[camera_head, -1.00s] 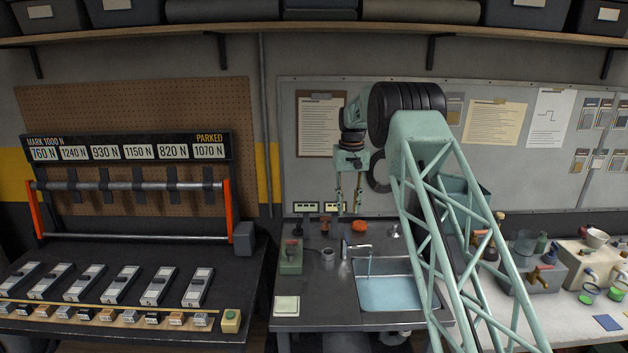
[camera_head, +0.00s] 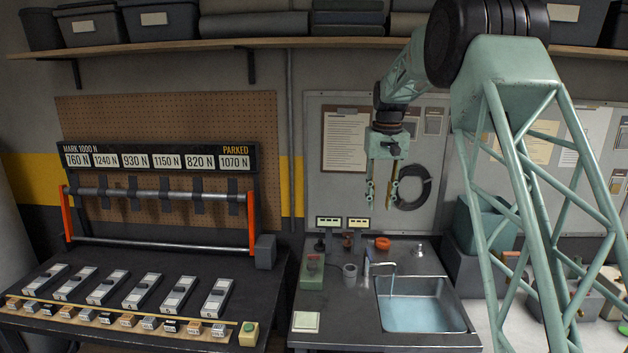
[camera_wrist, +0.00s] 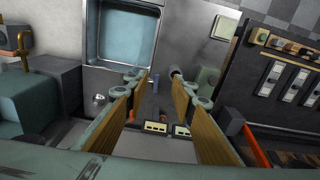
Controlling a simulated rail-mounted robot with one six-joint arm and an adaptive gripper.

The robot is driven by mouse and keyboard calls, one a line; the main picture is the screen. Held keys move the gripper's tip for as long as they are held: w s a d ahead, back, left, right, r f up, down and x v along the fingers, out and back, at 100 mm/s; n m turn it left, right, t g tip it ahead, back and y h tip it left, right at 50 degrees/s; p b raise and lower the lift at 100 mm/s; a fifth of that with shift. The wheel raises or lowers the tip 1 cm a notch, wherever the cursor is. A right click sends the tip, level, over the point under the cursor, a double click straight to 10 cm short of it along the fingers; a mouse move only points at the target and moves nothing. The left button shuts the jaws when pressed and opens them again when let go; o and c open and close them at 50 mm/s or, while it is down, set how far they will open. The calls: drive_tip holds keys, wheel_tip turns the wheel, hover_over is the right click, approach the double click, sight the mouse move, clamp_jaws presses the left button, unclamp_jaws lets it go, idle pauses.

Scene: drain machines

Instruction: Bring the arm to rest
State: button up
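My gripper (camera_head: 379,194) hangs fingers down above the back of the sink counter, in front of the grey wall board. Its two long fingers are apart with nothing between them. The wrist view also shows my gripper (camera_wrist: 160,90) open, with the fingers at left and right and the counter below between them. My arm is bent, with its elbow high at the upper right of the head view.
The sink (camera_head: 415,303) holds water beneath a tap (camera_head: 391,278). Beside it are a grey cup (camera_head: 349,273), a green box (camera_head: 311,273) and an orange-red dish (camera_head: 382,243). The machine with force labels (camera_head: 160,160) stands left. A shelf (camera_head: 300,43) runs above.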

drive_tip(key=s+r+t+b, duration=0.1)
drive_tip(key=s+r, duration=0.3)
drive_tip(key=s, duration=0.7)
drive_tip(key=s+r+b, duration=0.2)
drive_tip(key=s+r, duration=0.3)
drive_tip(key=s, duration=0.6)
drive_tip(key=s+r+t+b, duration=0.1)
drive_tip(key=s+r, duration=0.3)
drive_tip(key=s, duration=0.8)
drive_tip(key=s+f+b, duration=0.2)
drive_tip(key=s+f, duration=0.4)
drive_tip(key=s, duration=1.1)
drive_tip(key=s+f+t+b, duration=0.1)
drive_tip(key=s+f, duration=0.5)
drive_tip(key=s, duration=1.1)
drive_tip(key=shift+a+b, duration=0.25)
drive_tip(key=shift+b, duration=0.6)
